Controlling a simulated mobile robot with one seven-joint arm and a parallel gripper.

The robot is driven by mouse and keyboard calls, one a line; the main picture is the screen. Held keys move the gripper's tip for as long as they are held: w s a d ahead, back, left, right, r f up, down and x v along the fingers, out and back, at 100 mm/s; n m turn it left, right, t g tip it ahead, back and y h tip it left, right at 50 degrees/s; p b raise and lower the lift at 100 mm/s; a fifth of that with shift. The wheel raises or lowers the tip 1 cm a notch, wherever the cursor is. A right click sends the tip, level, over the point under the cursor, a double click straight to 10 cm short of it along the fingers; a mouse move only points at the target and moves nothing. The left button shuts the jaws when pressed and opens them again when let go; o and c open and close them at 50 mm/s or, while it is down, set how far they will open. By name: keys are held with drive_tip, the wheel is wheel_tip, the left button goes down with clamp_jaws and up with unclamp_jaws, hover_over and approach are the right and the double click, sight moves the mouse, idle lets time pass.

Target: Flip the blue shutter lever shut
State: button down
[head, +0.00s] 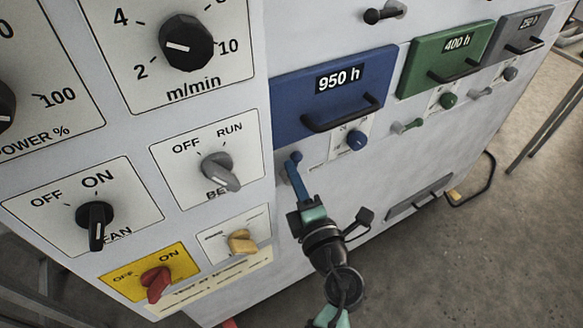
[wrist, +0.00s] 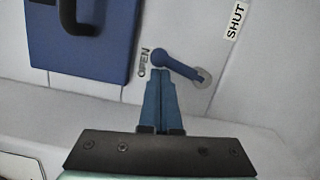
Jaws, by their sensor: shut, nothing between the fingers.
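The blue shutter lever (wrist: 180,67) shows in the wrist view below the blue drawer, on a pale round pivot mount. Its ball end points left, beside the OPEN label (wrist: 143,68); the SHUT label (wrist: 235,20) is up and to the right. My gripper (wrist: 160,80) is shut and empty, its blue fingertips just below the ball end. I cannot tell if they touch it. In the head view my gripper (head: 293,168) reaches up to the panel, with the lever's ball (head: 295,157) at its tips. The rest of the lever is hidden there.
The blue 950 h drawer (head: 290,105) and a blue knob (head: 357,142) are above and right of my gripper. Green (head: 405,126) and grey (head: 480,92) levers sit further right. Switch plates, including a grey belt switch (head: 220,172), are on the left.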

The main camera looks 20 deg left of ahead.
drive_tip(key=m+p, duration=0.1)
drive_tip(key=p, duration=0.1)
drive_tip(key=w+d+r+m+p, duration=0.1)
drive_tip(key=p, duration=0.2)
drive_tip(key=shift+w+r+m+h+p, duration=0.1)
drive_tip(key=shift+m+h+p, duration=0.2)
drive_tip(key=shift+p, duration=0.05)
drive_tip(key=m+p, duration=0.1)
drive_tip(key=p, duration=0.1)
drive_tip(key=w+d+m+p, duration=0.1)
drive_tip(key=m+p, duration=0.1)
drive_tip(key=p, duration=0.1)
drive_tip(key=shift+w+f+g, duration=0.2)
drive_tip(key=shift+f+g, duration=0.15)
drive_tip(key=shift+g, duration=0.05)
drive_tip(key=m+p, duration=0.1)
drive_tip(key=w+d+f+m+p, duration=0.1)
drive_tip(key=m+p, duration=0.1)
drive_tip(key=shift+w+f+m+g, duration=0.1)
drive_tip(key=shift+f+m+g, duration=0.1)
drive_tip(key=shift+m+g, duration=0.15)
drive_tip(key=shift+w+d+f+m+g, duration=0.3)
drive_tip(key=shift+f+m, duration=0.25)
drive_tip(key=shift+m, duration=0.4)
drive_tip(key=shift+w+d+f+m+g+p, duration=0.1)
drive_tip(key=shift+w+f+m+g+p, duration=0.2)
drive_tip(key=shift+f+m, duration=0.5)
drive_tip(key=shift+s+r+m, duration=0.1)
drive_tip(key=shift+r+m, duration=0.05)
drive_tip(key=shift+m, duration=0.15)
